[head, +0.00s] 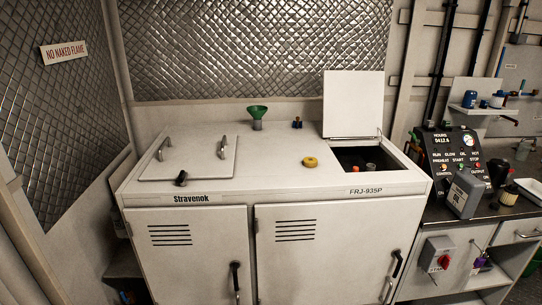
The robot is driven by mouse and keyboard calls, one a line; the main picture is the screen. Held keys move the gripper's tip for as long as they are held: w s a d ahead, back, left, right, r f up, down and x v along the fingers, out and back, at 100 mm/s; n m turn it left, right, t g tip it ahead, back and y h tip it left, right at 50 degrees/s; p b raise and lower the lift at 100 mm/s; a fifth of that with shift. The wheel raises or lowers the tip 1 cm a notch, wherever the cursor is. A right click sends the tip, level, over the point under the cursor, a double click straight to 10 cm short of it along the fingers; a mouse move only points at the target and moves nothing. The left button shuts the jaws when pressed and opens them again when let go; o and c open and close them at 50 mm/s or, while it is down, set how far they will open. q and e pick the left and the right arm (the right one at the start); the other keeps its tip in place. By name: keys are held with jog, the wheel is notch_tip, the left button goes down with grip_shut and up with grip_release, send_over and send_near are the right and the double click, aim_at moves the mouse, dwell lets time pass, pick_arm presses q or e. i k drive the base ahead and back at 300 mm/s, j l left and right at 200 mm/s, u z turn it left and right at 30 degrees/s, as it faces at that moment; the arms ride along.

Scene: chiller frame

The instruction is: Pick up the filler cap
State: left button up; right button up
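A round yellow cap (310,162), which looks like the filler cap, lies on the white top of the chiller cabinet (255,178), right of the middle and left of the open hatch. It appears to lie flat with clear surface around it. A green funnel (257,111) stands upright on a short grey neck at the back of the top. Neither of my grippers is in view.
The raised hatch lid (352,103) stands behind an open bay at the right. A closed panel with two handles (190,158) and a small black fitting (181,178) are at the left. A grey canister (465,193) and control panel (455,150) stand on the right counter.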

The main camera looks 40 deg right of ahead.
aim_at(308, 161)
jog(key=z, duration=1.7)
jog(key=i+l+u, duration=0.15)
jog(key=i, duration=0.3)
jog(key=i+l+u, duration=0.15)
jog(key=i+l, duration=0.25)
jog(key=i, duration=0.1)
